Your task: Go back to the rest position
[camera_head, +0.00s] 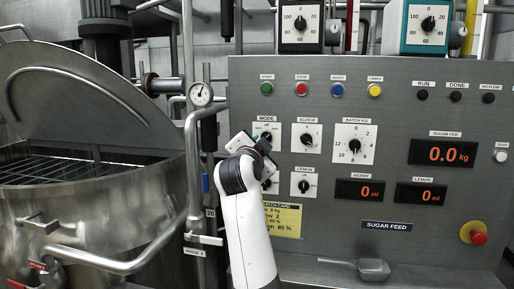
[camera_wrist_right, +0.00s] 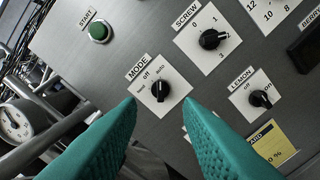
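My right arm rises from the bottom of the head view in front of the control panel (camera_head: 400,105), and its dark wrist hides most of the gripper there. In the right wrist view my right gripper (camera_wrist_right: 160,101) shows two teal fingers, apart, with nothing held between them. The black MODE knob (camera_wrist_right: 160,90) shows beyond the gap, its card partly behind the fingertips; I cannot tell whether they touch the panel. The MODE knob (camera_head: 267,136) also shows beside my wrist in the head view. My left gripper is not in view.
The panel has a SCREW knob (camera_wrist_right: 211,39), a LEMON knob (camera_wrist_right: 260,98), a green START button (camera_wrist_right: 99,32) and a red stop button (camera_head: 479,238). Left stands a steel mixer (camera_head: 85,205) with its lid raised and pipes (camera_head: 190,150).

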